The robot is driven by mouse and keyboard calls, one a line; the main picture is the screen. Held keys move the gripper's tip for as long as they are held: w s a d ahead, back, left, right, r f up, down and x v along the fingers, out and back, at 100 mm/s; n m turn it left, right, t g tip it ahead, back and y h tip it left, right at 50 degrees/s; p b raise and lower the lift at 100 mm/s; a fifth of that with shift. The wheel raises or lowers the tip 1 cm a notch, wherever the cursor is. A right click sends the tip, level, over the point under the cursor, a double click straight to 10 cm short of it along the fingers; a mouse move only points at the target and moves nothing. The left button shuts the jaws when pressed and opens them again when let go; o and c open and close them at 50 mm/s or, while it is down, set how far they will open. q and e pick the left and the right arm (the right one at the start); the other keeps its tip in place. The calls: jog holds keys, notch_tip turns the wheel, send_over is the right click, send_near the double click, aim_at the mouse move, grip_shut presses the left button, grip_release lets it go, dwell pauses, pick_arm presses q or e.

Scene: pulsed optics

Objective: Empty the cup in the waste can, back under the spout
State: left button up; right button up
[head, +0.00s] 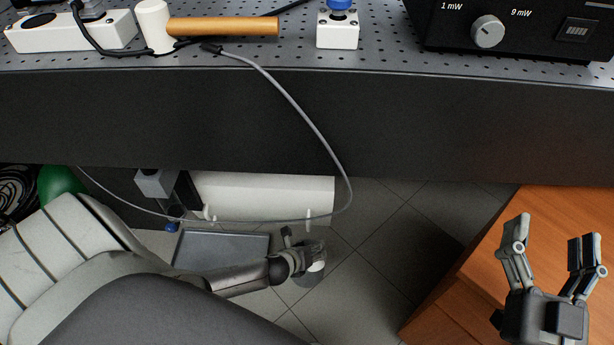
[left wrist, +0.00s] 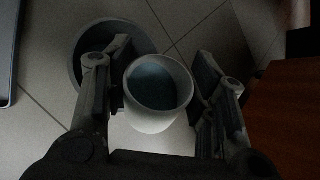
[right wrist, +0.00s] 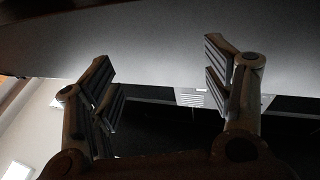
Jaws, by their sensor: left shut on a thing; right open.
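My left gripper (head: 303,260) is low over the floor, shut on a white cup (head: 317,266). In the left wrist view the cup (left wrist: 150,118) sits between the fingers (left wrist: 162,82), its mouth toward the camera, with bluish liquid inside. The grey round waste can (left wrist: 88,48) lies partly behind the cup and left finger; in the head view the can (head: 309,279) is mostly hidden under the gripper. A grey box unit with a blue-tipped part (head: 172,227), possibly the spout, hangs left above a tray. My right gripper (head: 548,262) is open and empty, near the wooden cabinet.
The grey tray (head: 222,250) lies on the floor left of the can. A grey cable (head: 320,140) loops down from the perforated optical table (head: 380,50). A wooden cabinet (head: 470,275) stands at right. Tiled floor (head: 375,235) is clear between can and cabinet.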

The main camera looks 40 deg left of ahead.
jog(key=shift+w+f+g, duration=0.1)
jog(key=shift+f+g, duration=0.3)
jog(key=shift+f, duration=0.2)
pick_arm(q)
jog(key=p, duration=0.1)
jog(key=g+h+p, duration=0.1)
jog(key=shift+w+a+f+n+h+p, duration=0.1)
jog(key=shift+a+n+h+p, duration=0.05)
jog(key=shift+n+h+p, duration=0.2)
pick_arm(e)
jog(key=f+g, duration=0.2)
jog(key=f, duration=0.1)
jog(key=s+d+f+g+h, duration=0.1)
jog(key=f+g, duration=0.1)
jog(key=f, duration=0.1)
jog(key=d+f+g+h, duration=0.1)
jog(key=f+g, duration=0.1)
jog(key=f, duration=0.2)
jog(key=shift+s, duration=0.35)
pick_arm(q)
jog(key=shift+f, duration=0.1)
pick_arm(e)
jog(key=shift+s+d+f+g, duration=0.15)
jog(key=shift+s+f+g, duration=0.25)
jog(key=shift+f, duration=0.25)
